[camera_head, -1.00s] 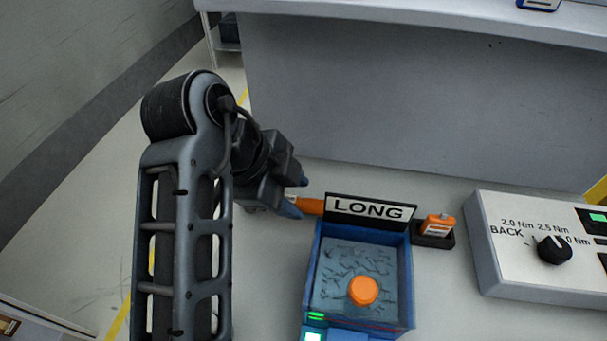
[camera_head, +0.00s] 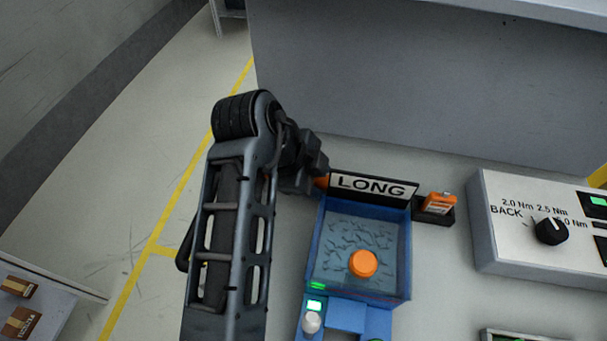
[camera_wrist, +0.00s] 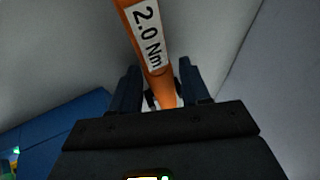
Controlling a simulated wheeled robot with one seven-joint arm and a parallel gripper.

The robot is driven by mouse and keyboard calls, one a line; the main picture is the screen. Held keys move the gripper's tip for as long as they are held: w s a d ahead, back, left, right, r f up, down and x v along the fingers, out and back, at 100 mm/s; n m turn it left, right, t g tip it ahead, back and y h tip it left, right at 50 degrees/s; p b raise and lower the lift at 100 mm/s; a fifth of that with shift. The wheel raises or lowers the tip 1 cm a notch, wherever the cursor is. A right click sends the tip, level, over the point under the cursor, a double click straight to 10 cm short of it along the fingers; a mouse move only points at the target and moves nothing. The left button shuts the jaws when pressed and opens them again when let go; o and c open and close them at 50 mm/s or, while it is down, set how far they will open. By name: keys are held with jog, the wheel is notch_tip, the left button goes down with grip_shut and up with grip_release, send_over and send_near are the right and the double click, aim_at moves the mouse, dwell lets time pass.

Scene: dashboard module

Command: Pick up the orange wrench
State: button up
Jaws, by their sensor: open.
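The orange wrench (camera_wrist: 150,50) carries a white label reading "2.0 Nm" in the wrist view. Its shaft runs down from the top edge into the space between my fingers. My gripper (camera_wrist: 158,80) is open, with one dark finger on each side of the shaft and a visible gap on the right. I cannot tell whether the left finger touches it. In the head view only a small orange piece of the wrench (camera_head: 322,182) shows, left of the LONG sign; my arm hides the rest. My gripper's fingertips are hidden there.
The black LONG sign (camera_head: 373,187) stands at the back of a blue box (camera_head: 311,262) with an orange knob (camera_head: 363,263). A small orange item (camera_head: 439,204) sits in a black holder to its right. A white dial panel (camera_head: 487,225) stands further right. A grey wall (camera_head: 420,90) rises behind.

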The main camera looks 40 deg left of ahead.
jog(key=shift+c, duration=0.4)
grip_shut()
